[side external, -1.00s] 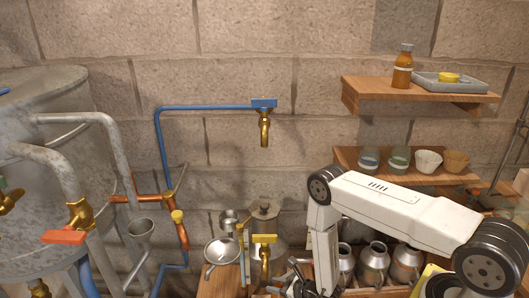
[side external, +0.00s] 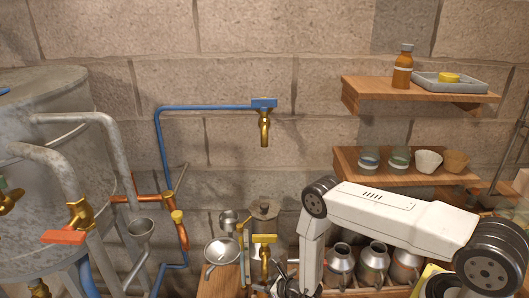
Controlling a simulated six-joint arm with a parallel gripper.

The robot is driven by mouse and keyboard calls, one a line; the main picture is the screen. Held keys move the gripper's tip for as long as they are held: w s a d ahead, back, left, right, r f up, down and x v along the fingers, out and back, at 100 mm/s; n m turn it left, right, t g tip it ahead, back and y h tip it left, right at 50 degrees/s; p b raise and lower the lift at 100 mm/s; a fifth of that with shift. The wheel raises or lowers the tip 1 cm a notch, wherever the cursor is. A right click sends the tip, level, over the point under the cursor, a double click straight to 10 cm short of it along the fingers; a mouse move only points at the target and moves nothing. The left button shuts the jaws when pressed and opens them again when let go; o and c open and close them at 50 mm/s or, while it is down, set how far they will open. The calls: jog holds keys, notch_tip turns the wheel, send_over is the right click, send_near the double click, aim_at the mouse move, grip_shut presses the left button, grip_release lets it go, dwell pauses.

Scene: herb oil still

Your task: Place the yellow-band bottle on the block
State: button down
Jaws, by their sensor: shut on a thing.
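My gripper (side external: 284,287) is at the bottom edge of the side external view, partly cut off and partly behind my own white arm link. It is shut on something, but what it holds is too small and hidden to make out. I cannot pick out a bottle with a yellow band, nor the block. A brown bottle (side external: 403,67) with a pale band stands upright on the upper wooden shelf, well above and to the right of my gripper.
A brass tap (side external: 264,252) stands close to the left of my gripper, by a steel bowl (side external: 222,251). Several metal cans (side external: 373,262) stand right of my arm link. The upper shelf (side external: 376,94) also bears a grey tray (side external: 464,86). Cups and jars fill the lower shelf (side external: 345,158).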

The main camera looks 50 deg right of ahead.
jog(key=shift+f, duration=0.45)
jog(key=shift+f, duration=0.15)
jog(key=shift+c, duration=1.8)
grip_release()
jog(key=shift+r, duration=0.2)
jog(key=v, duration=1.2)
jog(key=shift+a+r, duration=0.1)
